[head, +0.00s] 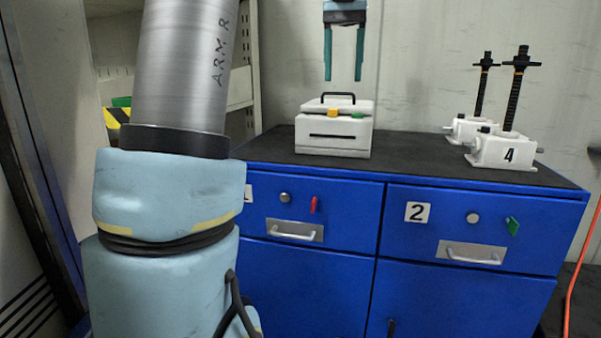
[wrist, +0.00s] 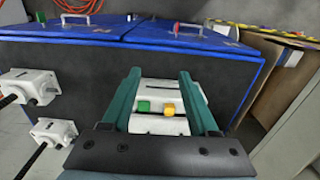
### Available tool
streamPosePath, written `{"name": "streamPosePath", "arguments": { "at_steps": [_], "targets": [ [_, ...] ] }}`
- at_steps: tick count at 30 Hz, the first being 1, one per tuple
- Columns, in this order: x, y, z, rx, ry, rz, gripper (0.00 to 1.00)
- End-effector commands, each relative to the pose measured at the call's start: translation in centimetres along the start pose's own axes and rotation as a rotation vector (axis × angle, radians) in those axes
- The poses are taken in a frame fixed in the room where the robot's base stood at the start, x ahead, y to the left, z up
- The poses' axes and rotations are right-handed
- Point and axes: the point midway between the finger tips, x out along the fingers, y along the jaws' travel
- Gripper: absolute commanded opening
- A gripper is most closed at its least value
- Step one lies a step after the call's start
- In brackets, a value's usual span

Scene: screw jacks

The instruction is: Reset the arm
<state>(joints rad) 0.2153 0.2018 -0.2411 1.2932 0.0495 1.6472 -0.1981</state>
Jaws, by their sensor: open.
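My gripper (head: 344,75) hangs at the top middle of the head view, with its two teal fingers pointing down. The fingers are apart and nothing is between them. It is above a white box (head: 333,135) with a black handle, a yellow button (head: 332,113) and a green button (head: 358,115), and it is clear of the handle. In the wrist view, my gripper's fingers (wrist: 160,95) appear on either side of the white box (wrist: 160,124). My arm fills the left of the head view.
The box stands on the black top of a blue cabinet (head: 318,270) with drawers; one is labelled 2. An orange cable (head: 571,290) hangs at the far right. The middle top is clear.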

Motion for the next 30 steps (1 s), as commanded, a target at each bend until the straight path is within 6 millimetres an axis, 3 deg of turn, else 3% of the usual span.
{"name": "streamPosePath", "arguments": {
  "at_steps": [8,17,23,27,30],
  "targets": [
    [3.6,-1.2,-0.2,-0.009,0.011,-0.002,0.60],
    [11.2,-4.0,0.9,-0.036,0.036,-0.002,0.60],
    [19.8,-7.6,5.1,-0.075,0.067,-0.002,0.60],
    [25.3,-9.7,9.9,-0.108,0.093,-0.002,0.60],
    [28.1,-10.7,13.0,-0.129,0.111,-0.003,0.60]
  ]
}}
